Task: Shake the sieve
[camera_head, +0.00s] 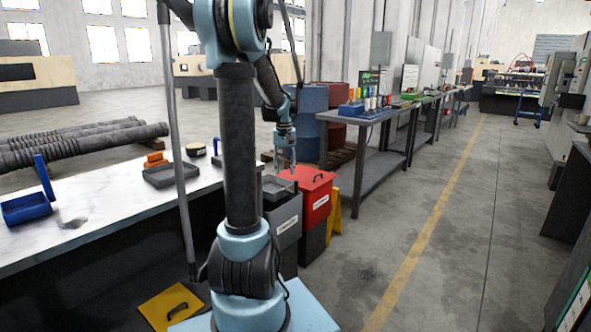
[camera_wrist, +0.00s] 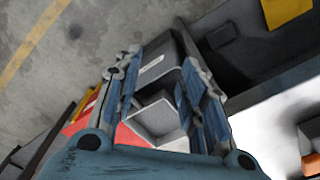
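No item is plainly marked as the sieve. A blue shallow tray (camera_head: 27,208) with an upright blue handle lies on the white table at the far left, away from my gripper; I cannot tell whether it is the sieve. My gripper (camera_head: 286,165) hangs above the grey labelled bin (camera_head: 283,216) and beside the red lidded bin (camera_head: 312,198). In the wrist view the fingers of my gripper (camera_wrist: 157,55) are spread apart, with nothing visibly clamped. Behind them show an open light-grey square box (camera_wrist: 155,118), the grey bin's side (camera_wrist: 152,68) and the red bin (camera_wrist: 82,124).
A dark grey tray (camera_head: 172,175) and an orange object (camera_head: 155,159) are on the white table (camera_head: 100,205). A yellow lid with a handle (camera_head: 170,306) is low at the front. A long workbench (camera_head: 362,166) stands behind. The floor aisle on the right is clear.

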